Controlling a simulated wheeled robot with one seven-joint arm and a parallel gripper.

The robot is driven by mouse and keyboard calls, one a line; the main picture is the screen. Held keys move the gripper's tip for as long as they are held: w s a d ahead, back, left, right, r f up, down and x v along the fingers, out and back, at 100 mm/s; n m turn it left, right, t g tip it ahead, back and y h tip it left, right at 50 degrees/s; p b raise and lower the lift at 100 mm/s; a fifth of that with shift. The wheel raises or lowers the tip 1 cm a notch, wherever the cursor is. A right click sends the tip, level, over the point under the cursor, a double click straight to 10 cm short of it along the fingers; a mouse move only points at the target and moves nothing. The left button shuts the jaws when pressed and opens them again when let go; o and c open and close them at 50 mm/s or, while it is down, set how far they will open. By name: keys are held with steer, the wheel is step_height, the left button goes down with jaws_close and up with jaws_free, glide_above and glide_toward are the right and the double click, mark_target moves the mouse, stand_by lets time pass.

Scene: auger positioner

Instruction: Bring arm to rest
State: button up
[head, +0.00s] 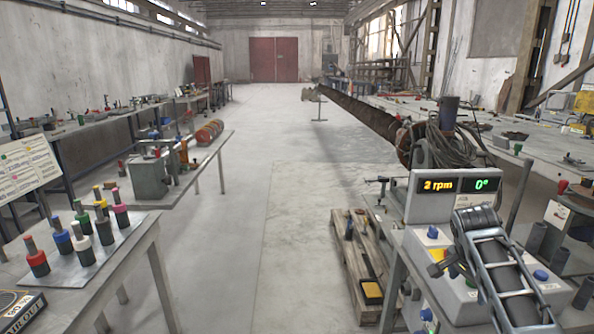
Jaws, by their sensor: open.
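My arm, silver and black, rises at the lower right in the head view in front of a grey control box (408,243). The box carries a display (452,186) reading "2 rpm" in yellow and "0°" in green. Blue and yellow buttons show on the box around the arm, which hides part of its face.
A table (150,250) at the left holds several colour-banded cylinders on a plate. A wooden pallet (345,262) lies on the floor left of the control box. A long auger (365,107) runs back at the right. The central floor aisle is clear.

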steer(key=s+a+f+n+t, duration=0.2)
steer(key=s+a+f, duration=0.35)
steer(key=f, duration=0.45)
steer(key=s+a+f+n+t+y, duration=0.15)
steer(key=s+a+f, duration=0.3)
steer(key=s, duration=0.45)
steer(key=s+a+f+n+t+y, duration=0.1)
steer(key=s+a+f+n+t, duration=0.2)
steer(key=s+a, duration=0.5)
steer(key=s+a+r+n+t, duration=0.1)
steer(key=s+r+n, duration=0.15)
steer(key=s, duration=0.75)
steer(key=s+r+n+t, duration=0.1)
steer(key=s+r, duration=0.2)
steer(key=s, duration=0.7)
steer(key=s+r+n+t+y, duration=0.1)
steer(key=s+r+n+t, duration=0.1)
steer(key=s+r, duration=0.65)
steer(key=s+r+n+t, duration=0.2)
steer(key=s+r, duration=0.3)
steer(key=r, duration=0.6)
step_height(320, 180, down, 10)
steer(key=b, duration=1)
steer(key=shift+d+f, duration=0.15)
steer(key=shift+g, duration=0.25)
